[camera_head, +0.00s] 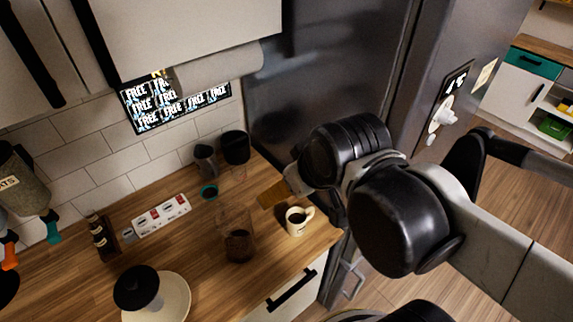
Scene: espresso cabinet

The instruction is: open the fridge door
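The fridge (320,60) is a tall dark grey cabinet behind the right end of the counter. Its side panel faces the counter. Its front, with the door (445,45), faces right and looks closed where it shows. A metal bar (348,279), which looks like a handle, is low on the front, below my arm. I cannot tell for certain what it belongs to. My arm's black and grey links cross the right half and hide much of the fridge front. I cannot make out my gripper's fingers.
The wooden counter (190,250) holds a cream mug (298,221), a glass jar (238,240), a power strip (161,215) and a plate (172,300). A drawer handle (291,290) is below the counter's edge. Wooden floor (512,150) lies open at right.

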